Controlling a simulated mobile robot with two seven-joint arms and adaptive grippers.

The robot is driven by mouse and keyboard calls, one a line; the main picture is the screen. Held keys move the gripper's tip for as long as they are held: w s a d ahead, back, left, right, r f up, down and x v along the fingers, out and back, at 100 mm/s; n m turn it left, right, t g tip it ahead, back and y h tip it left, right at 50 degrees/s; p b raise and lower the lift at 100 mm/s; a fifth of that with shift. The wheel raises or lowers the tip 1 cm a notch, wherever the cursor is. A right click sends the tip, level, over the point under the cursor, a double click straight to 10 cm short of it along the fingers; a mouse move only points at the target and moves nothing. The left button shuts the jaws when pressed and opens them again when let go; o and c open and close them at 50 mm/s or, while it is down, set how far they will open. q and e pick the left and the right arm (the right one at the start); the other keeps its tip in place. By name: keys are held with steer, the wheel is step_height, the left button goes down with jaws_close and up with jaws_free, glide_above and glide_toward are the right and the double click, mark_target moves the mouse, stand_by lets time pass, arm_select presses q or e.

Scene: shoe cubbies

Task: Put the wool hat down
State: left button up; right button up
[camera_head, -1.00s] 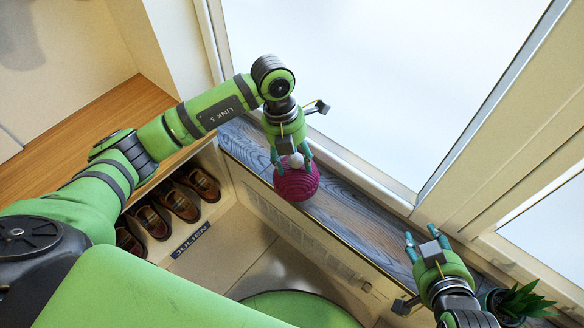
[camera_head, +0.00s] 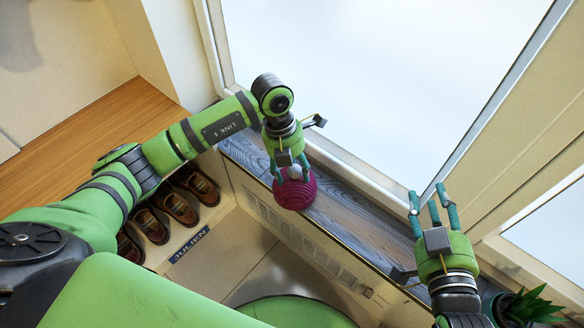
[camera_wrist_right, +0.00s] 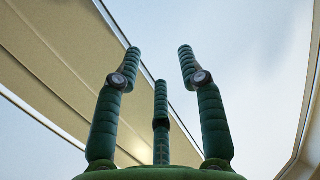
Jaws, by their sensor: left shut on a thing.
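The wool hat (camera_head: 297,197) is a magenta knitted dome with a pale pompom on top. It shows in the head view at the grey wooden sill under the window. I cannot tell for sure whether its lower edge touches the sill. My left gripper (camera_head: 292,174) points down over the hat and is shut on it around the pompom. The fingers hide part of the crown. My right gripper (camera_head: 431,200) is up at the right, near the window frame. Its fingers are apart and empty, as the right wrist view also shows (camera_wrist_right: 160,75).
The grey wooden sill (camera_head: 352,222) runs diagonally below the window, with bare room right of the hat. A potted plant (camera_head: 528,305) stands at the lower right. Brown shoes (camera_head: 178,207) sit in cubbies under a wooden bench top (camera_head: 95,125), by a blue "JULIEN" label (camera_head: 189,244).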

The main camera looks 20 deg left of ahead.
arm_select(q)
steer(key=o, duration=1.5)
steer(key=shift+f, duration=0.1)
steer(key=shift+c, duration=0.2)
